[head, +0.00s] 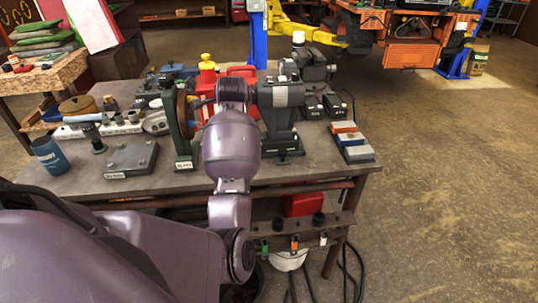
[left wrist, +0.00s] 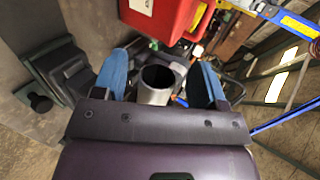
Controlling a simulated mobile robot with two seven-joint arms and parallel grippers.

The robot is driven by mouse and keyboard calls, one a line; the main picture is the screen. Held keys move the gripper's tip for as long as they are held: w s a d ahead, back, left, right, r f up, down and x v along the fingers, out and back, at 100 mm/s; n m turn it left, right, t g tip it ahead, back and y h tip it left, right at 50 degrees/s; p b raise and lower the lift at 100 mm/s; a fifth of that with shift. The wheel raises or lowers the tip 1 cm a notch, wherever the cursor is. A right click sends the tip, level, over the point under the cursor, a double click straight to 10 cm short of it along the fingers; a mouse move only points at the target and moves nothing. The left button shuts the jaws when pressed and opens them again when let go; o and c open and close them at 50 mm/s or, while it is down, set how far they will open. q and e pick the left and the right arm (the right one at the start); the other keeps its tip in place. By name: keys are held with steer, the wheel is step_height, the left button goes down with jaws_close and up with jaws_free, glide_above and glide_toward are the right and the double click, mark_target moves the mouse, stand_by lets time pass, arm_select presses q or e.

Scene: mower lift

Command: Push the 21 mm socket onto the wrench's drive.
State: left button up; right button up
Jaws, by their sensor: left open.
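My left gripper (left wrist: 160,78) is open in the left wrist view, its two blue fingertips well apart. A hollow silver cylinder (left wrist: 153,88) shows between the fingers, its dark round opening facing the camera. It looks like a socket, but I see no size mark and cannot tell whether it touches either finger. In the head view my left arm reaches over the bench, and I cannot make out its fingertips there. I cannot pick out the wrench or its drive in either view. My right gripper is in neither view.
A red can (left wrist: 165,14) stands beyond my gripper. Open floor (head: 450,180) lies to the right.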

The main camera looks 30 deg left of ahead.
arm_select(q)
step_height(320, 180, up, 5)
steer(key=s+a+p, duration=0.2)
steer(key=a, duration=0.1)
steer(key=s+d+f+m+t+h+b, duration=0.2)
steer(key=s+d+f+m+b, duration=0.1)
steer(key=d+f+m, duration=0.3)
steer(key=s+d+f+m+t+h+b, duration=0.2)
steer(key=d+f+m+b, duration=0.3)
steer(key=d+m, duration=0.5)
steer(key=s+d+f+m+t+h+b, duration=0.2)
steer(key=d+f+m, duration=0.5)
steer(key=d, duration=0.4)
steer(key=s+f+t+b, duration=0.1)
steer(key=s+t, duration=0.1)
steer(key=s, duration=0.1)
steer(key=shift+d+f+m+b, duration=0.25)
steer(key=shift+d+m+b, duration=0.1)
steer(key=shift+m+b, duration=0.05)
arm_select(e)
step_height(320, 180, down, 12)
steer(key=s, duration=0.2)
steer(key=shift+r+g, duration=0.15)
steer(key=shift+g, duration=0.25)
arm_select(q)
steer(key=shift+s, duration=0.1)
